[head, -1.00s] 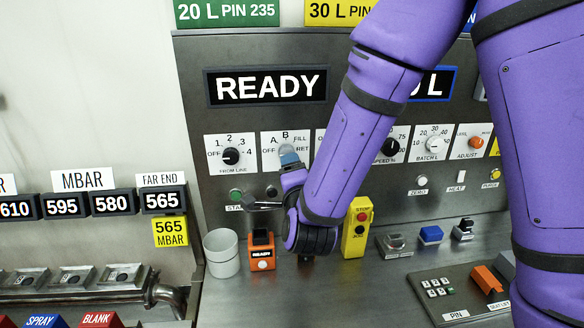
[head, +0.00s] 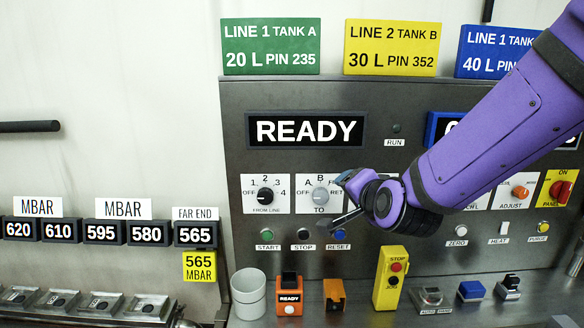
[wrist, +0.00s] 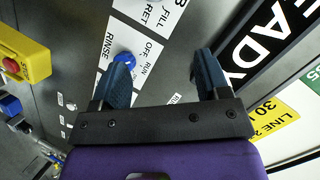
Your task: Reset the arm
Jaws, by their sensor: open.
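My purple arm (head: 500,130) reaches in from the right in the head view. My gripper (head: 342,200) is in front of the grey control panel (head: 450,258), by the "TO" selector knob (head: 320,195). In the wrist view my gripper (wrist: 165,72) has its two blue-grey fingers spread apart, with nothing held between them. A blue knob (wrist: 124,59) by the "RINSE" label shows beside one finger. I cannot tell whether they touch. Part of the panel behind my arm is hidden.
The "FROM LINE" knob (head: 265,195) is left of my gripper. Below stand a white cup (head: 249,292), an orange "READY" device (head: 290,295), an orange block (head: 334,294) and a yellow stop box (head: 391,278). The pale wall at left is clear of my arm.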

